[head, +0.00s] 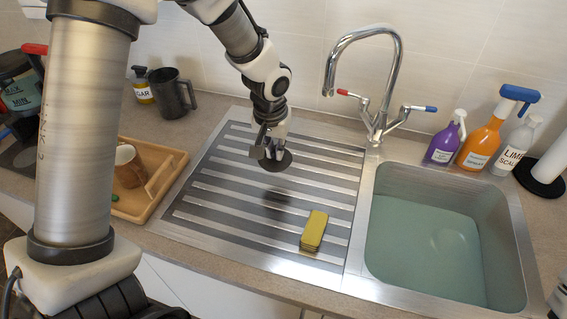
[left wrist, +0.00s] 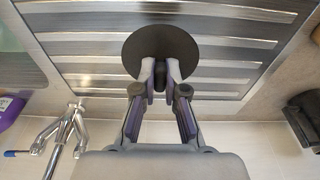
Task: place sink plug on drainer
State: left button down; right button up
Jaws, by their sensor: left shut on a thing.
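The sink plug (head: 277,163) is a dark round disc held by my left gripper (head: 268,149). It hangs above the ribbed steel drainer (head: 215,190), and its shadow falls on the ribs below and in front of it. In the left wrist view the plug (left wrist: 178,42) is a dark disc with a short stem, and the fingers (left wrist: 161,72) are closed on the stem. The drainer ribs (left wrist: 90,45) show behind the disc there.
A yellow-green sponge (head: 314,231) lies on the drainer's right front. The sink (head: 380,235) at right holds water. A tap (head: 375,125) stands behind, with bottles (head: 481,140) to its right. A wooden tray (head: 165,195) with a mug (head: 127,167) is at left. Much of the drainer is clear.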

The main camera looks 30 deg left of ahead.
aim_at(272, 160)
pick_arm(q)
jog(key=f, duration=0.1)
jog(key=s+f, duration=0.1)
jog(key=f, duration=0.1)
jog(key=shift+s, duration=0.1)
jog(key=f, duration=0.2)
jog(key=w+f, duration=0.1)
jog(key=f, duration=0.1)
jog(key=shift+w+f, duration=0.1)
jog(key=shift+f, duration=0.05)
jog(key=shift+s, duration=0.2)
jog(key=shift+b, duration=0.4)
jog(key=c, duration=1.2)
grip_release()
pick_arm(e)
jog(key=shift+s+f, duration=0.1)
jog(key=shift+f, duration=0.15)
